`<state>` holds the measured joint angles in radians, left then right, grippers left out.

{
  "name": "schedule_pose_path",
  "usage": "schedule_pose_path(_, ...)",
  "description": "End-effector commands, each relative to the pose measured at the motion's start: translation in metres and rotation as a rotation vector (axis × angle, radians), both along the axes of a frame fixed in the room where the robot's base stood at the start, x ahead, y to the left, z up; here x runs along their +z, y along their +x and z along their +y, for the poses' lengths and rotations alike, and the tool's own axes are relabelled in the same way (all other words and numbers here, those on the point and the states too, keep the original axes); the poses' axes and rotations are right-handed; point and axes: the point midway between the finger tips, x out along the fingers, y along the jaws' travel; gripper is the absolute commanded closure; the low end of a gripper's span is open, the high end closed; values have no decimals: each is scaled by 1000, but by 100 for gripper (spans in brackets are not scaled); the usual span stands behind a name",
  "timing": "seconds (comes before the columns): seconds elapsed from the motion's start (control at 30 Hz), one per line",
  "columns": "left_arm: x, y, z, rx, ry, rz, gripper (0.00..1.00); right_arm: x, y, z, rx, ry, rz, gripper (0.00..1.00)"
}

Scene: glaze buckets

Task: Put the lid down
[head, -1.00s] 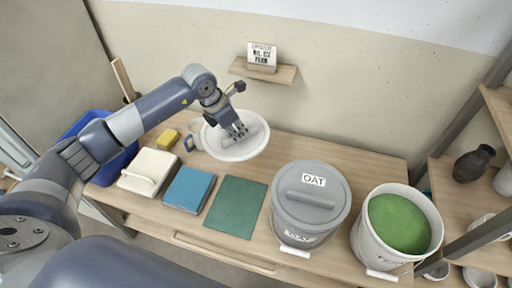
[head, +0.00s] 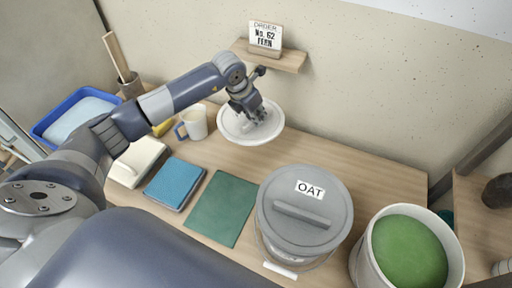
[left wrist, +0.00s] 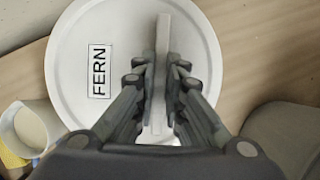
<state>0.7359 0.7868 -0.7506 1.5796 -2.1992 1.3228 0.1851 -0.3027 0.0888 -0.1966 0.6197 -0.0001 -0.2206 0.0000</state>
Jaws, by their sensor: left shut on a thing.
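A round white lid (head: 236,128) is held by my left gripper (head: 257,117) at the back of the table, near the wall. In the left wrist view the lid (left wrist: 72,65) carries a FERN label, and the fingers of my left gripper (left wrist: 160,85) are shut on its bar handle. I cannot tell how high it is above the table. An open bucket of green glaze (head: 408,252) stands at the front right. A grey bucket (head: 305,250) with its OAT lid on stands left of it. My right gripper is not in view.
A mug (head: 193,124) stands left of the lid. A green mat (head: 222,208), a blue pad (head: 175,184) and a cream block (head: 135,163) lie along the front left. A wall shelf (head: 289,61) holds an order card reading No. 62 FERN. Table behind the OAT bucket is bare.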

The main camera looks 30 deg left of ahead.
Motion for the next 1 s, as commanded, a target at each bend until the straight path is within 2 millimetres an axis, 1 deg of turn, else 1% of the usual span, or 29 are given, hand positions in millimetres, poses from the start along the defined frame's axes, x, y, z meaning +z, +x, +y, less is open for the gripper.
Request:
schedule_pose_path(0.03,-13,0,0,-1,0,-1,100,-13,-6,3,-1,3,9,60)
schedule_pose_path(0.1,-18,0,0,-1,0,-1,100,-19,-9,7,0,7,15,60)
schedule_pose_path(0.2,-23,0,0,-1,-1,-1,100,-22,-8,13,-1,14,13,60)
schedule_pose_path(0.27,-29,0,-1,-1,-1,2,100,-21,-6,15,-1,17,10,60)
schedule_pose_path(0.5,-71,-1,-1,-1,-1,2,100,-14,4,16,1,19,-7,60)
schedule_pose_path(0.77,-94,0,-1,-1,-1,2,100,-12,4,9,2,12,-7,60)
schedule_pose_path(0.9,-115,-1,0,1,0,3,100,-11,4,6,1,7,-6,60)
schedule_pose_path(1.0,-121,0,-1,-1,-1,-2,100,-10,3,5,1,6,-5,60)
